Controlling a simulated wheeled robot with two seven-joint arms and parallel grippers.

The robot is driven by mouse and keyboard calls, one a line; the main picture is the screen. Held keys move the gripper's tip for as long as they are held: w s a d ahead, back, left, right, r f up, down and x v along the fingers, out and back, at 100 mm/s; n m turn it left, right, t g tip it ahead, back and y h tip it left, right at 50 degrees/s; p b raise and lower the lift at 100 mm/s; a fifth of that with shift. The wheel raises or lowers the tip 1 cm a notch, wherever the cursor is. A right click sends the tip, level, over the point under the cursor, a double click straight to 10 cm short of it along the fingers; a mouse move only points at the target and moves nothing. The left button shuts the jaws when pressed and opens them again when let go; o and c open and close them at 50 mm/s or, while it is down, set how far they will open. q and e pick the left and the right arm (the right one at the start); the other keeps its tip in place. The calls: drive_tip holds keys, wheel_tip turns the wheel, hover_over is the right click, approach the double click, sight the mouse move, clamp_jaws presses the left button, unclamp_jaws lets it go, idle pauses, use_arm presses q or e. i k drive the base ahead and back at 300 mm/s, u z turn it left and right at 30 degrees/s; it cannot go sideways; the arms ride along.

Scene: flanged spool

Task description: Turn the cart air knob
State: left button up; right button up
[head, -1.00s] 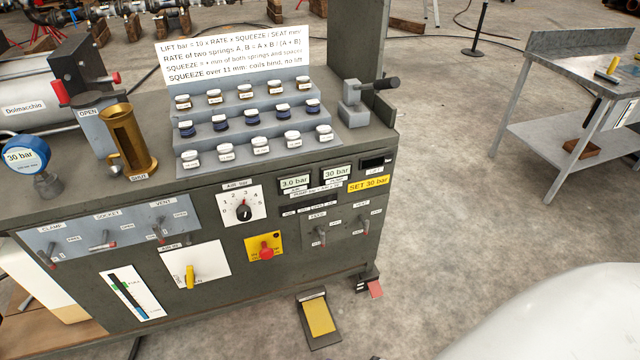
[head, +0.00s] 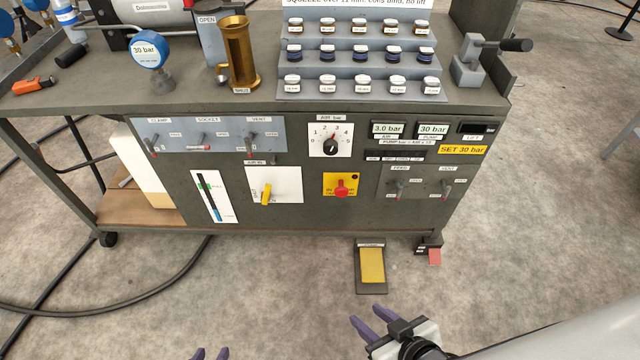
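The air knob (head: 330,147) is a black round knob on a white dial plate marked AIR bar, on the upper front panel of the grey cart (head: 290,213). Its pointer is up and slightly right, near the 3. The air display (head: 388,129) beside it reads 3.0 bar, and the pump display (head: 433,130) reads 30 bar. My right gripper (head: 371,321) is at the bottom, below the panel and well apart from the knob, its purple fingers spread and empty.
A red button (head: 341,188) on a yellow plate sits below the knob. A yellow lever (head: 266,194) and several toggle switches share the panel. A yellow foot pedal (head: 372,266) stands on the floor. A yellow sign (head: 463,149) reads SET 30 bar.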

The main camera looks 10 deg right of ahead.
sight(330, 145)
drive_tip(key=u, duration=0.55)
drive_tip(key=k, duration=0.65)
drive_tip(key=u, duration=0.8)
drive_tip(key=i, duration=0.9)
drive_tip(key=z, duration=0.9)
drive_tip(key=i, duration=0.55)
drive_tip(key=z, duration=0.5)
